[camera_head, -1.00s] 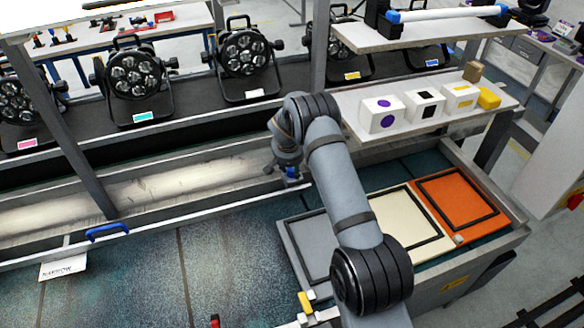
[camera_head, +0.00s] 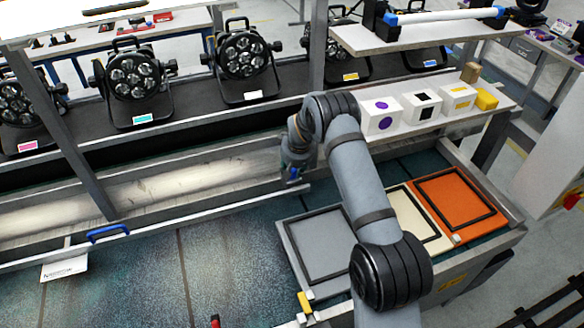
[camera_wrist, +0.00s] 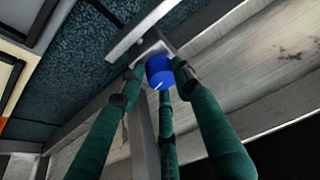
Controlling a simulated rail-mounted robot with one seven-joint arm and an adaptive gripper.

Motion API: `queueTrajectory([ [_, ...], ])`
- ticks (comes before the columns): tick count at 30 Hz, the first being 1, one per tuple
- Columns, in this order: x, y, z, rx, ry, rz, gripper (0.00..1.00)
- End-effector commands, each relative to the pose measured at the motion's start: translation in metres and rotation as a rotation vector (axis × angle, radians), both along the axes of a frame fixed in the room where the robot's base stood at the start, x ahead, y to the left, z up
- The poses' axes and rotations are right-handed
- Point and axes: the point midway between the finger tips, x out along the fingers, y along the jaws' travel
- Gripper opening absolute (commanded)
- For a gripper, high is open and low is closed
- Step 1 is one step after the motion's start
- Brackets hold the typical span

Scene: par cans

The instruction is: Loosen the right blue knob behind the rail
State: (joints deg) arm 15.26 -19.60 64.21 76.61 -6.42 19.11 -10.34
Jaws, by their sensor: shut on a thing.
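The right blue knob (camera_wrist: 159,70) shows in the wrist view at the end of a metal bracket, between the green fingers of my gripper (camera_wrist: 163,82). The fingers are closed in around its sides, and its top face with a white mark is visible. In the head view my gripper (camera_head: 294,168) points down behind the right end of the rail (camera_head: 215,207). Only a little blue of the knob shows there; my fingers and wrist hide most of it.
A blue handle (camera_head: 107,232) and a white card (camera_head: 65,268) are at the rail's left part. A shelf with white boxes (camera_head: 381,115) stands close to my arm on the right. A metal post (camera_head: 318,50) rises just behind my wrist. Grey, cream and orange trays lie at right.

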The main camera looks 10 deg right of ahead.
Motion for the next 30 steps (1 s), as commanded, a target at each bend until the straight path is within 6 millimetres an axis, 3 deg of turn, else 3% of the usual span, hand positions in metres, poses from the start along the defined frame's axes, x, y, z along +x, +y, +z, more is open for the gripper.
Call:
queueTrajectory([
  [15, 0.0055, -0.0001, -0.0025, -0.001, -0.015, 0.464, 0.07],
  [30, 0.0047, 0.0001, 0.0019, 0.0, -0.009, 0.686, 0.07],
])
